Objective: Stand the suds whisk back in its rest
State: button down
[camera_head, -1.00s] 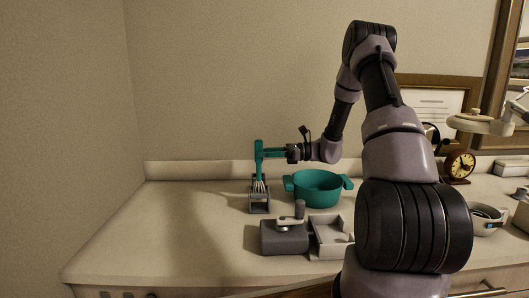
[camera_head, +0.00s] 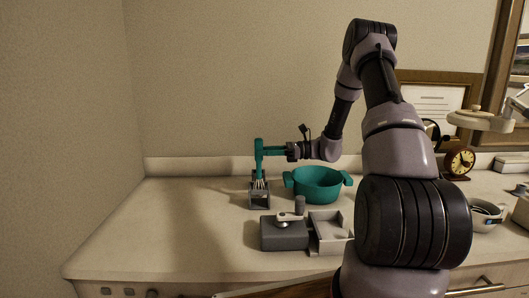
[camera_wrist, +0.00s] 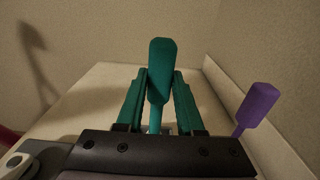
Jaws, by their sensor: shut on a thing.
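The suds whisk (camera_head: 259,150) has a teal handle and pale wires, and it stands upright at the left of the counter. My gripper (camera_head: 268,151) comes in from the right and is shut on the handle. In the wrist view the handle (camera_wrist: 158,75) shows between the two teal fingers of my gripper (camera_wrist: 157,100). A grey rest (camera_head: 260,200) stands directly below the whisk. The wires overlap the rest's top in the head view; I cannot tell whether they touch its base.
A teal pot (camera_head: 318,186) stands just right of the rest. A grey box (camera_head: 284,236) and a pale open tray (camera_head: 330,233) are in front. A purple handle-like thing (camera_wrist: 258,105) shows right in the wrist view. The counter's left side is clear.

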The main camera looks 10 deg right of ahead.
jog(key=shift+f, duration=1.25)
jog(key=shift+c, duration=2.3)
grip_release()
jog(key=shift+d, duration=0.1)
jog(key=s+d, duration=0.1)
jog(key=d, duration=0.6)
jog(key=shift+s+d, duration=0.3)
jog(key=shift+r, duration=0.1)
jog(key=s+d, duration=0.2)
jog(key=d, duration=0.8)
jog(key=shift+d, duration=0.3)
jog(key=shift+r, duration=0.1)
